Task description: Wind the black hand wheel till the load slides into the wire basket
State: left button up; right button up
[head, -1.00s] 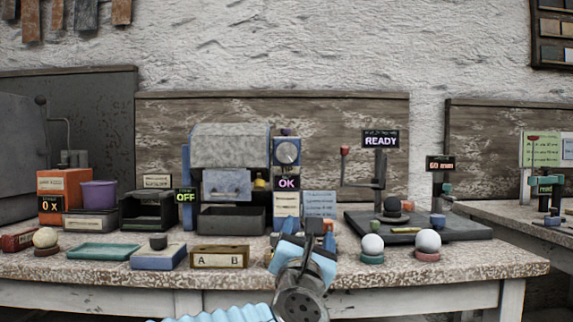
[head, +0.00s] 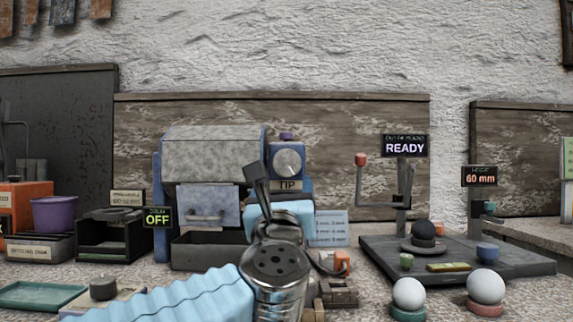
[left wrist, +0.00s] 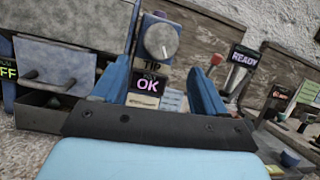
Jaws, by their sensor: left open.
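My left gripper (head: 266,192) is open and empty, in front of the blue-framed machine with the grey drum (head: 213,152). In the left wrist view its two blue fingers (left wrist: 160,92) stand apart, framing the machine's right-hand panel. That panel carries a grey round knob (head: 289,159) over a TIP label; the knob also shows in the left wrist view (left wrist: 161,41). An OK display (left wrist: 146,85) shows between the fingers. I cannot make out a black hand wheel or a wire basket in either view. My right gripper is not in view.
A black tray (head: 192,262) sits under the machine's front, beside a lit OFF sign (head: 157,217). A dark slab (head: 520,265) with a READY sign (head: 405,147) stands right. White balls (head: 486,287) sit in front of it. A purple tub (head: 55,213) stands left.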

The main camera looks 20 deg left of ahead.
aim_at(286, 166)
pick_arm(q)
jog(key=p+x, duration=0.2)
jog(key=x, duration=0.8)
jog(key=shift+w+r+p, duration=0.1)
jog(key=shift+p, duration=0.2)
